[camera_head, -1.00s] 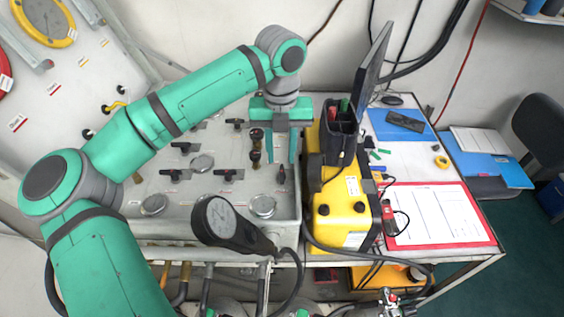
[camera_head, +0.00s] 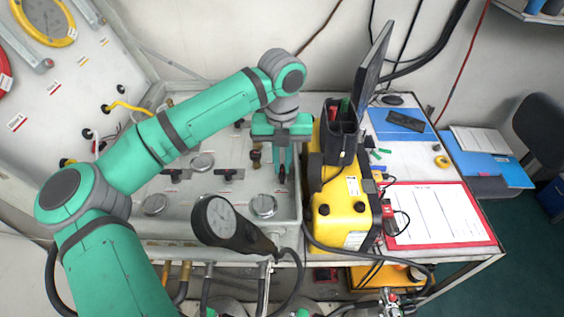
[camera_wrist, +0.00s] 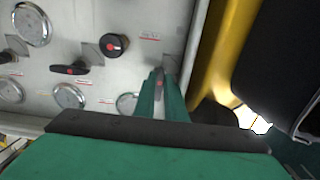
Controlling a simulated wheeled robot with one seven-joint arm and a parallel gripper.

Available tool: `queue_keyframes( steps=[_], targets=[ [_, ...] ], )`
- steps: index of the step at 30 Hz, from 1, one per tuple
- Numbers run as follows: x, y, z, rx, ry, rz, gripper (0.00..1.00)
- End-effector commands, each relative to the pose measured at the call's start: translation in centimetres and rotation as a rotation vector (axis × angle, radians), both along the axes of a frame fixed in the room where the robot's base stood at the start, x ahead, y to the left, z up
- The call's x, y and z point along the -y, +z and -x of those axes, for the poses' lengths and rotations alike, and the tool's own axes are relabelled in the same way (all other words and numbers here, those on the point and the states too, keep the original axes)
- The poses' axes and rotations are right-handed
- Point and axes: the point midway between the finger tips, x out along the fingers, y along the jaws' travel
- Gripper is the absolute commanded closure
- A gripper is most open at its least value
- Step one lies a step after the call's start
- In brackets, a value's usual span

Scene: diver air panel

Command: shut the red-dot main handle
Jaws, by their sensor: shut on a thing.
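My gripper (camera_head: 281,178) is low over the right edge of the grey valve panel (camera_head: 215,232), its fingers pointing down. In the wrist view my gripper (camera_wrist: 162,88) has its two fingers close together on a narrow handle (camera_wrist: 159,76) with a reddish mark. The fingers hide most of this handle, so its exact angle is hard to tell. In the wrist view a black lever with a red dot (camera_wrist: 68,70) and a round black knob with a red dot (camera_wrist: 114,44) stand apart to the left of the fingers.
A yellow case (camera_head: 342,218) stands close to the right of my gripper. Round dials (camera_head: 263,205) lie between the valves. A red-framed sheet (camera_head: 438,215) lies on the table to the right.

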Motion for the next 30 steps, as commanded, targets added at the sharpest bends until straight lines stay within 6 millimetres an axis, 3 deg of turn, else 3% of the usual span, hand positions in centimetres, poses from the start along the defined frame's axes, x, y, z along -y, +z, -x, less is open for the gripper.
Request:
queue_keyframes(
  steps=[11,30],
  targets=[
    [-0.04,0.11,-0.05,0.002,-0.11,-0.003,1.0],
    [0.18,0.1,0.07,0.0,-0.686,-0.004,1.0]
  ],
)
